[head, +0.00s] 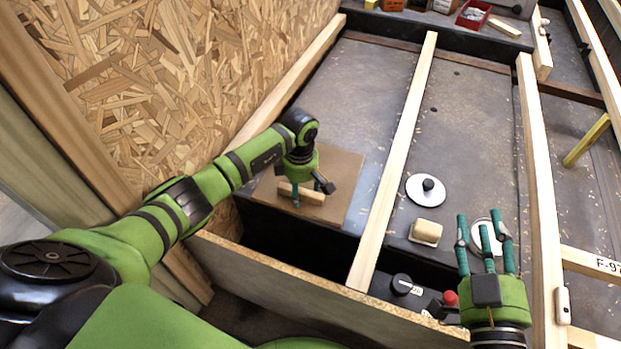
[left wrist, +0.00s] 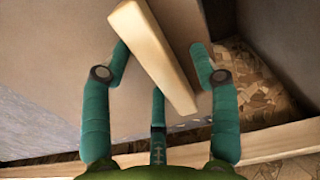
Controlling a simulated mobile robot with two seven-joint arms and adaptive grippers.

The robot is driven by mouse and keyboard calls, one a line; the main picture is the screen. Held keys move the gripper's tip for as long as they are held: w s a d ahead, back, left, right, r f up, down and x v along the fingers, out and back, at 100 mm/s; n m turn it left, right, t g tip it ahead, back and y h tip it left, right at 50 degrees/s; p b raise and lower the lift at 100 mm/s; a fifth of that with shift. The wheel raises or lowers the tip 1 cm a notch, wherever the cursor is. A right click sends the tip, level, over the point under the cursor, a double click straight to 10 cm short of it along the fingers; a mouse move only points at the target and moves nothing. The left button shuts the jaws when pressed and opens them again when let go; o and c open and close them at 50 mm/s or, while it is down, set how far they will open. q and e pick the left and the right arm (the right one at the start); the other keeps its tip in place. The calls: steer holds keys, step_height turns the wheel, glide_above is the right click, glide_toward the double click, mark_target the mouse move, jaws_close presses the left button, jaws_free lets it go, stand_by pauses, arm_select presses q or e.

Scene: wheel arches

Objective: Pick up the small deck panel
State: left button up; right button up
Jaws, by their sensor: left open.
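The small deck panel (head: 344,172) is a flat brown square lying at the left, near the chipboard wall. A pale wooden bar (head: 303,194) lies across it, and it also shows in the left wrist view (left wrist: 150,55). My left gripper (head: 309,190) is open above the panel, with its fingers around the bar. In the left wrist view my left gripper (left wrist: 160,75) has spread fingers on both sides of the bar, and I cannot tell whether they touch it. My right gripper (head: 484,228) is open and empty at the lower right, away from the panel.
A long wooden batten (head: 394,160) runs right of the panel. Beyond it are a white disc with a black knob (head: 425,189) and a beige block (head: 425,231). A dark opening (head: 290,243) and a chipboard edge (head: 300,292) lie in front. A chipboard wall (head: 200,70) stands left.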

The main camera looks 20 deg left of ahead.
arm_select(q)
jaws_close()
steer(key=shift+r, duration=0.1)
steer(key=shift+r, duration=0.1)
stand_by(0.3)
